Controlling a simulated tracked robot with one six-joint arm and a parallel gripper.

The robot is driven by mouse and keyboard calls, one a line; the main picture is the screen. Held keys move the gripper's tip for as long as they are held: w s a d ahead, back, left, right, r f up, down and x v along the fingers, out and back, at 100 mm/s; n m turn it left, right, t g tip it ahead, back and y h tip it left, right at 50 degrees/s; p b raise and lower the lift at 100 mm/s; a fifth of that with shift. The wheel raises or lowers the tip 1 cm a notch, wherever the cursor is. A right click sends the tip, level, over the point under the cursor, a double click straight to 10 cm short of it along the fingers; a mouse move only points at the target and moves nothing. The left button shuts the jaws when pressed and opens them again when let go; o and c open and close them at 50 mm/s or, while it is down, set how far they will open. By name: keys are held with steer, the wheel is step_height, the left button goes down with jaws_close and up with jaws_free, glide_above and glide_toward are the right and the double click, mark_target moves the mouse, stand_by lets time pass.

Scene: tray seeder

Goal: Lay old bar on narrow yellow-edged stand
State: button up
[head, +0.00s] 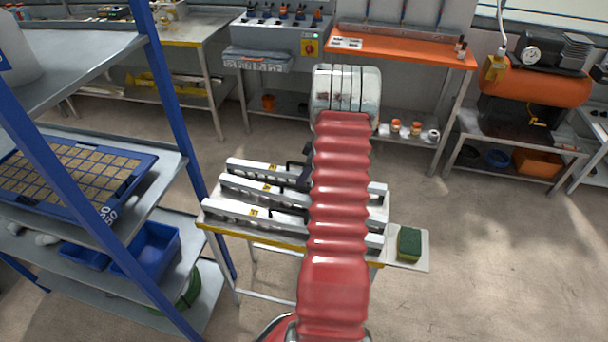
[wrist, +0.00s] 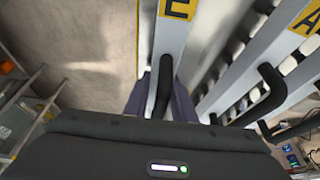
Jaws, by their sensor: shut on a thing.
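The narrow stand with a yellow front edge (head: 222,232) is in the middle of the head view. Several pale metal bars with yellow labels lie across it, including a near bar (head: 225,210) and a middle bar (head: 235,186). My gripper (wrist: 160,100) is shut on the black handle of a pale bar with a yellow E label (wrist: 172,40). In the head view my red arm hides the bars' middles and most of the gripper. I cannot tell whether the held bar rests on the stand, or which bar is the old one.
A second labelled bar (wrist: 255,65) runs close beside the held one, with its own black handle. A green sponge (head: 409,243) lies on a side plate at the stand's right. A blue-post shelf (head: 165,90) stands close at left. Floor is clear at right.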

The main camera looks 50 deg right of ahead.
steer(key=o, duration=1.1)
steer(key=shift+o, duration=0.2)
steer(key=shift+f, duration=0.1)
steer(key=v, duration=1.3)
steer(key=shift+s+r, duration=0.1)
steer(key=shift+r, duration=0.3)
